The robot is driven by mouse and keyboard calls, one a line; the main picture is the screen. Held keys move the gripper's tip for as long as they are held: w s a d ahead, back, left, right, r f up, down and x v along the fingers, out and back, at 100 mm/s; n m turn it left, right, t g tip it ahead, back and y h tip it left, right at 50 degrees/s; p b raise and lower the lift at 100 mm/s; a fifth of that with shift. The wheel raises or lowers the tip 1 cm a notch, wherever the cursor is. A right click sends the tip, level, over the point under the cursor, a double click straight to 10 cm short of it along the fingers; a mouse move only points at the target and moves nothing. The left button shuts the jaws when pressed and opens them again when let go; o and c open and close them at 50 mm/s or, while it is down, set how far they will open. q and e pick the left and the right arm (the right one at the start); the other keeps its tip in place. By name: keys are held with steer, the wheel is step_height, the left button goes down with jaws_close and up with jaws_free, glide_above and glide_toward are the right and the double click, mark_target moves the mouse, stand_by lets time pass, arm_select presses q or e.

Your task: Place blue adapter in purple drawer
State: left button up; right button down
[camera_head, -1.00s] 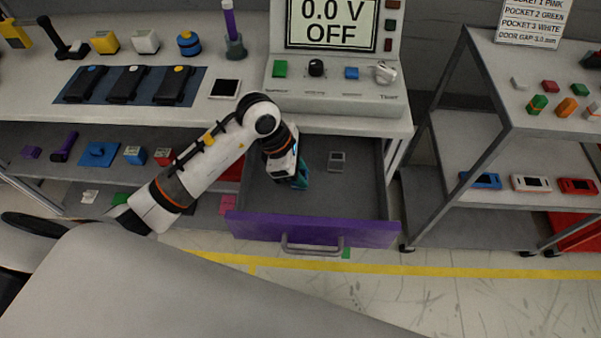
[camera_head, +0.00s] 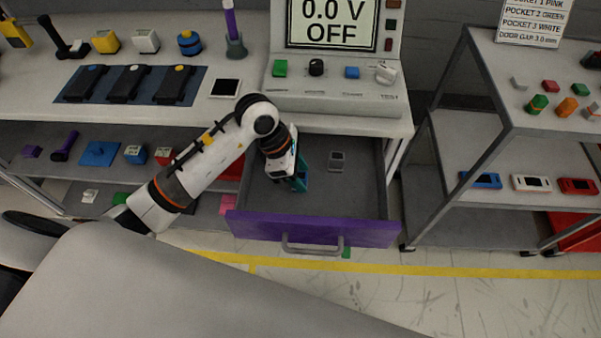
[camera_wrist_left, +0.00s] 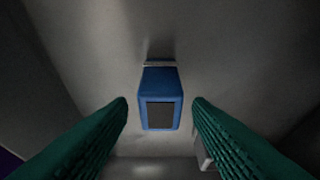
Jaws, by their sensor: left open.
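The purple-fronted drawer (camera_head: 312,231) under the bench is pulled open. My left gripper (camera_head: 301,185) is inside the drawer space, pointing down, with teal fingers. In the left wrist view the blue adapter (camera_wrist_left: 161,98) is between and just beyond the open green fingers of the gripper (camera_wrist_left: 160,108), with a gap on each side. It appears to rest on the grey drawer floor (camera_wrist_left: 225,50). In the head view the adapter is hidden by my gripper. My right gripper is not in view.
The bench top (camera_head: 240,108) with a meter panel (camera_head: 335,95) stands above the drawer's back. A metal cart (camera_head: 480,207) stands to the right.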

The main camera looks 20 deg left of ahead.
arm_select(q)
steer(key=v, duration=1.1)
steer(key=shift+b, duration=0.3)
